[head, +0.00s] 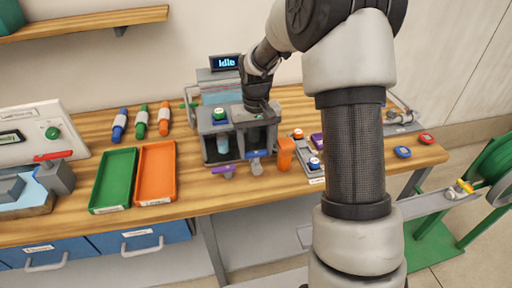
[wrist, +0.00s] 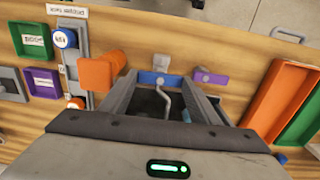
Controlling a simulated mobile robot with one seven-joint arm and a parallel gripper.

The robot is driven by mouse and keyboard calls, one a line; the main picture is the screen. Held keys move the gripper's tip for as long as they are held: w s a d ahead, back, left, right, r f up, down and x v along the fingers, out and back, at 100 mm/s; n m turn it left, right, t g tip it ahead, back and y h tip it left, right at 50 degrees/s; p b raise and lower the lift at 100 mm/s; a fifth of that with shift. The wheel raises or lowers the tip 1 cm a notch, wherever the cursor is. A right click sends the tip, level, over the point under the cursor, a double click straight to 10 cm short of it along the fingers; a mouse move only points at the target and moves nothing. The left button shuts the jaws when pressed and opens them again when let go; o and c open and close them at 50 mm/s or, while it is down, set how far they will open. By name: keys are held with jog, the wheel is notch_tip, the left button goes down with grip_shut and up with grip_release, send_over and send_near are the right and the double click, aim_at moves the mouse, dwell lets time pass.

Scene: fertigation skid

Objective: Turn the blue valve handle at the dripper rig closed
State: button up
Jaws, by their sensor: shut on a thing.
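The blue valve handle (head: 258,154) is a short bar at the front of the grey dripper rig (head: 220,118), lying crosswise in the head view. In the wrist view the blue handle (wrist: 160,79) shows between the fingertips, with a metal fitting just beyond it. My gripper (head: 257,150) reaches down over the right half of the rig. Its fingers (wrist: 160,83) stand either side of the blue handle and are shut on it. The exact contact is small and partly hidden. A purple handle (head: 222,170) and an orange piece (head: 286,154) flank the blue one.
A display reading "Idle" (head: 226,62) stands behind the rig. A green tray (head: 114,180) and an orange tray (head: 157,172) lie to its left. A labelled panel with a blue button (wrist: 66,38) stands close beside the orange piece. My arm hides part of the bench's right side.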

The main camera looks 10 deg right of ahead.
aim_at(256, 153)
jog(key=shift+w, duration=0.1)
dwell(0.3)
jog(key=o, duration=1)
jog(key=shift+o, duration=0.2)
jog(key=shift+r, duration=0.15)
notch_tip(256, 153, up, 17)
jog(key=p, duration=0.1)
jog(key=shift+r+p, duration=0.15)
jog(key=shift+p, duration=0.15)
